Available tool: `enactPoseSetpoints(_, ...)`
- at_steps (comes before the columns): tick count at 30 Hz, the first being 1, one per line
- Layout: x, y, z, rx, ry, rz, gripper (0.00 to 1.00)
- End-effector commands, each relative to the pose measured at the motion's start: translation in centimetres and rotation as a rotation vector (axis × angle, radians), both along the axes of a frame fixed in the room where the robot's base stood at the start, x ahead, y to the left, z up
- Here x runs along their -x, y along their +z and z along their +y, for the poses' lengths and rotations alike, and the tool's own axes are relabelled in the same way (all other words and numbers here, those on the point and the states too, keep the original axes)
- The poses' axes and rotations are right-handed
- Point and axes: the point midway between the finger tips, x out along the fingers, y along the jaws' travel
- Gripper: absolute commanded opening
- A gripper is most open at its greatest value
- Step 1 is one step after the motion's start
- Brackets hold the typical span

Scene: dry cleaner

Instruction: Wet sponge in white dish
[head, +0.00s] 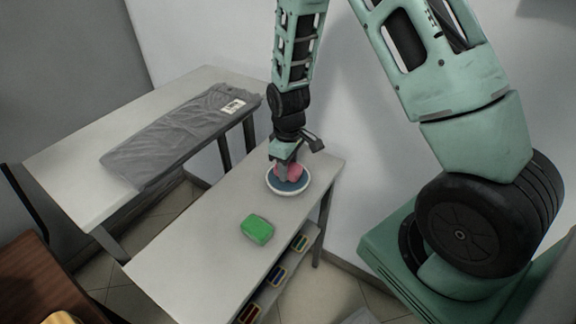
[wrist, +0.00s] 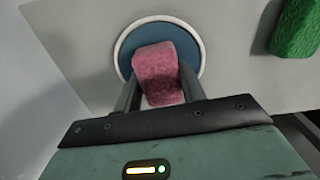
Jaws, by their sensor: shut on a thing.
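A pink sponge (head: 291,172) is held between the fingers of my gripper (head: 284,172), which points down over the white dish. The sponge also shows in the wrist view (wrist: 158,75), between the two fingers (wrist: 160,92). The white dish (head: 270,187) is round with a blue inside and sits near the far end of the white table. In the wrist view its white rim (wrist: 122,40) surrounds the sponge and its blue inside (wrist: 150,33) shows behind it. The sponge is at or just above the dish; I cannot tell whether it touches the bottom.
A green sponge (head: 257,229) lies on the white table (head: 205,235) nearer me; it also shows in the wrist view (wrist: 297,28). Small coloured items (head: 277,275) are on a shelf below. A grey wrapped garment (head: 180,137) lies on another table. The table's left part is clear.

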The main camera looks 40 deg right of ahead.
Motion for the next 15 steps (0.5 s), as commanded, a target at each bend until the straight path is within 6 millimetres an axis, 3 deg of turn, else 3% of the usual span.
enactPoseSetpoints(15,0.0,4.5,0.0,0.0,-0.001,-0.001,0.22)
